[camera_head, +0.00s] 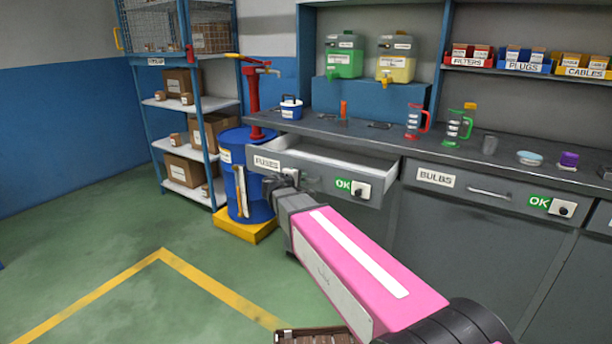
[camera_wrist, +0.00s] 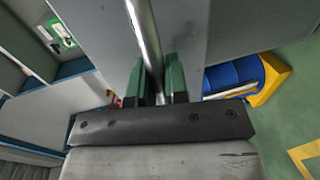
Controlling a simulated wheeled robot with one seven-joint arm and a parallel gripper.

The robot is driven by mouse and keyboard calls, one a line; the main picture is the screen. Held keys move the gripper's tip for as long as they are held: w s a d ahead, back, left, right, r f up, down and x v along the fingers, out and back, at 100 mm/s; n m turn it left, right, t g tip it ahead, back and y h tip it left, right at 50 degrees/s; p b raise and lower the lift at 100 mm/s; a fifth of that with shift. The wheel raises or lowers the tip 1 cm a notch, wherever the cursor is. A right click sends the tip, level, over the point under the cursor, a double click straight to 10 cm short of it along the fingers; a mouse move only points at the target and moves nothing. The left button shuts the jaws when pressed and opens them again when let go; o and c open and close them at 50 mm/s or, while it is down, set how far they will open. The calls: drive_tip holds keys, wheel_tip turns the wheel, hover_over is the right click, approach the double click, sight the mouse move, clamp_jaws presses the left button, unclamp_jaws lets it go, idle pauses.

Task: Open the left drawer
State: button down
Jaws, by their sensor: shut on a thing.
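The left drawer (camera_head: 330,157), labelled FUSES, stands pulled partly out of the workbench, and its pale inside shows as empty where visible. My gripper (camera_head: 289,178) is at the drawer's front, shut on its handle. In the wrist view the metal bar handle (camera_wrist: 147,38) runs between the green fingers of my gripper (camera_wrist: 160,85), against the grey drawer front (camera_wrist: 215,30). In the head view my gripper and wrist hide most of the handle. A green OK tag and a white knob plate (camera_head: 361,189) are on the drawer front, right of my gripper.
The shut BULBS drawer (camera_head: 480,190) is to the right. A blue barrel (camera_head: 262,207) with a red pump stands on a yellow base (camera_head: 243,229), close left of the open drawer. Shelving (camera_head: 198,187) with boxes is farther left.

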drive_tip(key=shift+s+a, duration=0.1)
drive_tip(key=c, duration=1.1)
unclamp_jaws()
drive_tip(key=shift+c, duration=0.2)
drive_tip(key=v, duration=1)
drive_tip(key=shift+s+a, duration=0.2)
drive_tip(key=shift+s, duration=0.15)
drive_tip(key=s+d+f+m+g+y, duration=0.4)
drive_tip(key=s+d+f+m+g, duration=0.1)
drive_tip(key=d+f, duration=0.5)
drive_tip(key=s+d+f+m+g+y, duration=0.5)
drive_tip(key=s+d+f+g, duration=0.2)
drive_tip(key=f, duration=0.7)
drive_tip(key=s+d, duration=0.2)
drive_tip(key=d, duration=0.1)
drive_tip(key=shift+s+f+m+g, duration=0.3)
drive_tip(key=shift+s+f+m, duration=0.1)
